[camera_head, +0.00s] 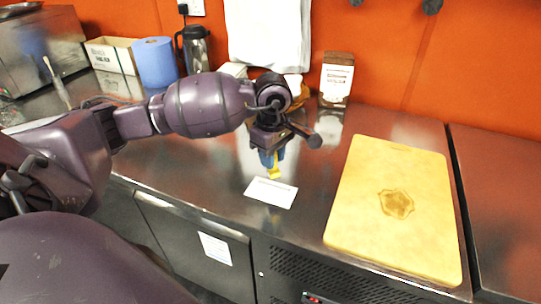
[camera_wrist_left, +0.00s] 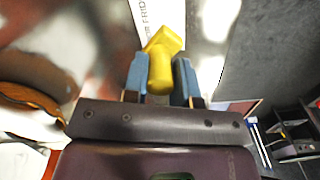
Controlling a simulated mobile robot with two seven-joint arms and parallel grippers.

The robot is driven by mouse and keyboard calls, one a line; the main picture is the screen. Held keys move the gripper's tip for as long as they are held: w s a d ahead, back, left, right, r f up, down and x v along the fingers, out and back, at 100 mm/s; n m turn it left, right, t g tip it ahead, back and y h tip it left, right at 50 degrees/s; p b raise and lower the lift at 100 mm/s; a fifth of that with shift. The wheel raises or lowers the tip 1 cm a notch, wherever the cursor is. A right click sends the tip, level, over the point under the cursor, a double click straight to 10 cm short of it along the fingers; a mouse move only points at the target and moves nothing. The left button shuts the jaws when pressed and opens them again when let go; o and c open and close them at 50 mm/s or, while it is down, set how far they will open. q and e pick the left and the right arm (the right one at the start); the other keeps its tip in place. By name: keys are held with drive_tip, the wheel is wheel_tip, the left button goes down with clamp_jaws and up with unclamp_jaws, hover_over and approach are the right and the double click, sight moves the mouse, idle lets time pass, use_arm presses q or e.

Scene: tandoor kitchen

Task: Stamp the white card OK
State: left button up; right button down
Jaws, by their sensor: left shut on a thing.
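The white card (camera_head: 271,192) lies flat on the steel counter near its front edge. My left gripper (camera_head: 270,160) points down above the counter, just behind the card. It is shut on a yellow stamp (camera_head: 274,173), whose lower end shows below the blue fingers. In the left wrist view, the stamp (camera_wrist_left: 161,62) sits between the two blue fingertips (camera_wrist_left: 160,80). A strip of the card (camera_wrist_left: 150,12) with printed letters shows beyond the stamp. I cannot tell whether the stamp touches the counter. Its stamping face is hidden. My right gripper is not in view.
A yellow cutting board (camera_head: 385,245) with a brown emblem lies to the right. A brown box (camera_head: 336,78), a blue paper roll (camera_head: 155,64), a dark jug (camera_head: 194,50) and a carton (camera_head: 112,55) stand along the back wall. The counter (camera_head: 310,190) between card and board is clear.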

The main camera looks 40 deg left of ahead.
sight(271, 174)
use_arm(q)
drive_tip(key=shift+m, duration=0.3)
drive_tip(key=shift+a+f, duration=0.15)
drive_tip(key=shift+a, duration=0.1)
drive_tip(key=shift+d+f, duration=0.1)
drive_tip(key=shift+f, duration=0.25)
wheel_tip(271, 174, down, 2)
drive_tip(key=shift+f+b, duration=0.1)
drive_tip(key=shift+b, duration=0.45)
drive_tip(key=shift+f+b, duration=0.5)
drive_tip(key=shift+f, duration=0.95)
drive_tip(key=shift+f, duration=0.4)
drive_tip(key=shift+f+b, duration=0.15)
drive_tip(key=shift+b, duration=0.2)
